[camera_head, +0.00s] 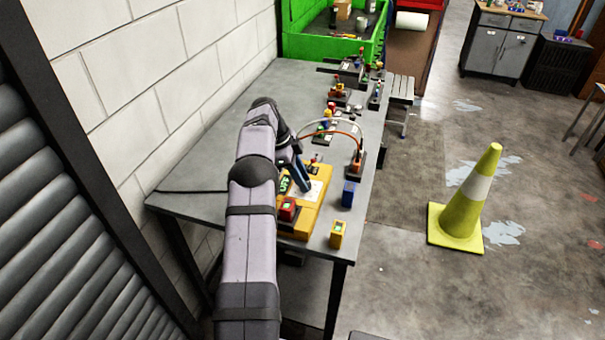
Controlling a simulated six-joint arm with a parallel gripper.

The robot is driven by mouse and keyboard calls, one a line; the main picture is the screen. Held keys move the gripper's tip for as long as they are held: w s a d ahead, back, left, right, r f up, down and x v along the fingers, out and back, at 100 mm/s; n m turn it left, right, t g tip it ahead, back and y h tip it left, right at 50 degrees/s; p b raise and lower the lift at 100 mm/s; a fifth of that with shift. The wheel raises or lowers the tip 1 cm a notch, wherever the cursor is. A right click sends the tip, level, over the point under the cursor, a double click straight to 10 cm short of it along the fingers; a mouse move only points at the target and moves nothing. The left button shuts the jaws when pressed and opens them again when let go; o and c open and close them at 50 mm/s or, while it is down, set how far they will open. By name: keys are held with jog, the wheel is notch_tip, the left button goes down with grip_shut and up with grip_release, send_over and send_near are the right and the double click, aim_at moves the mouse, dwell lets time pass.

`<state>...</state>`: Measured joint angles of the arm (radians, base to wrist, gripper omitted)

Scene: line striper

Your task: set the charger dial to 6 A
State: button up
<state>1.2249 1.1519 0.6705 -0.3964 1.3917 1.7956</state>
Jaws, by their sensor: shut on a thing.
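The yellow charger (315,212) lies on the grey workbench near its front end, with a pale panel (316,191) on top and a small green display (284,184) at its left. My gripper (305,187) reaches down onto the pale panel from the upper left. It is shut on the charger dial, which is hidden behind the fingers. The dial's pointer and its scale marks are too small and too covered to read. A red block-like part (288,209) sits at the charger's front left, partly beside my arm.
A blue box (348,194) and a small yellow box (337,234) stand on the bench right of the charger. Orange and white cables (345,127) arch behind it. Several small devices line the bench farther back. A traffic cone (468,200) stands on the floor.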

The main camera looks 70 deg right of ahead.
jog(key=shift+m+p, duration=0.5)
jog(key=shift+p, duration=0.05)
jog(key=o, duration=1.1)
jog(key=shift+y, duration=0.3)
jog(key=shift+c, duration=0.2)
jog(key=shift+w+r, duration=0.1)
jog(key=shift+r, duration=0.05)
jog(key=shift+w+r, duration=0.2)
jog(key=shift+r, duration=0.25)
jog(key=p+v, duration=0.2)
jog(key=v, duration=0.2)
jog(key=shift+r, duration=0.15)
jog(key=p+v, duration=0.1)
jog(key=p, duration=0.4)
jog(key=shift+w+r, duration=0.15)
jog(key=shift+r, duration=0.2)
